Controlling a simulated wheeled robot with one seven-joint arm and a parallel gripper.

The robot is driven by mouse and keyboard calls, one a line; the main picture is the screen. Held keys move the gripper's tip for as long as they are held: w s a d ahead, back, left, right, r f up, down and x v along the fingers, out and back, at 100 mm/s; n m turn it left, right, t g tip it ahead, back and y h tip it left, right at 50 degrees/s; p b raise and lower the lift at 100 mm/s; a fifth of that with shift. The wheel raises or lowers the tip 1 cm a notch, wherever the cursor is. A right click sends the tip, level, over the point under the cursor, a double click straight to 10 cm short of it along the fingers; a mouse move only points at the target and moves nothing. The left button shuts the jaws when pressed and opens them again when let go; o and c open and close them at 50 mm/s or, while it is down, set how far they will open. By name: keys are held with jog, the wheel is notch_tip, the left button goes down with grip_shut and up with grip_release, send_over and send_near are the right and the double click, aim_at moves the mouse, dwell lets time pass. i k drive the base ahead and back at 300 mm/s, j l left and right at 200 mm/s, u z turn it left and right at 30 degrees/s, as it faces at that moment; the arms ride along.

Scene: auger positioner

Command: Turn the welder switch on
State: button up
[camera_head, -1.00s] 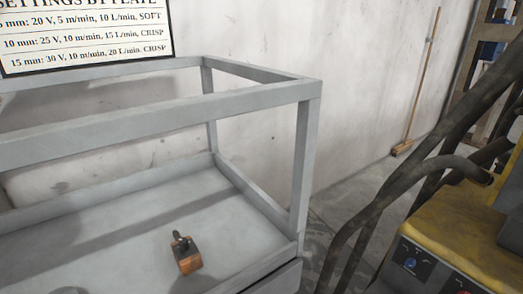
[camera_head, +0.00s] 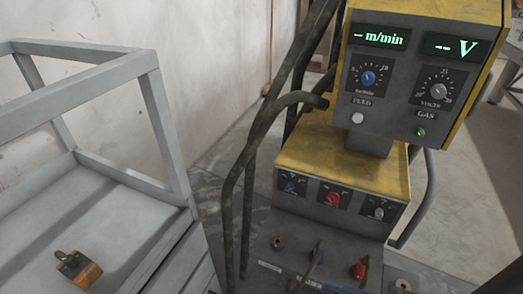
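The yellow and grey welder (camera_head: 345,170) stands right of centre in the head view. Its upper box has two lit green displays, one with dashes and "m/min" (camera_head: 380,37), one with dashes and "V" (camera_head: 450,46). Below them are a blue knob (camera_head: 368,79), a grey volts knob (camera_head: 438,91), a white button (camera_head: 357,118) and a green button (camera_head: 421,132). The lower box has a blue knob (camera_head: 291,186), a red knob (camera_head: 333,199) and a grey knob (camera_head: 379,212). I cannot tell which control is the welder switch. My gripper is not in view.
Dark hoses and bars (camera_head: 235,190) rise at the welder's left side. Cable sockets (camera_head: 358,268) sit at its base. Open floor (camera_head: 455,200) lies to the right.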

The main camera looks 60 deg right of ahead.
aim_at(333, 198)
jog(key=z, duration=1.35)
jog(key=k+l+z, duration=0.1)
jog(key=k+z, duration=0.15)
jog(key=k, duration=0.25)
jog(key=k+l+z, duration=0.25)
jog(key=k, duration=0.2)
jog(key=k+j, duration=0.05)
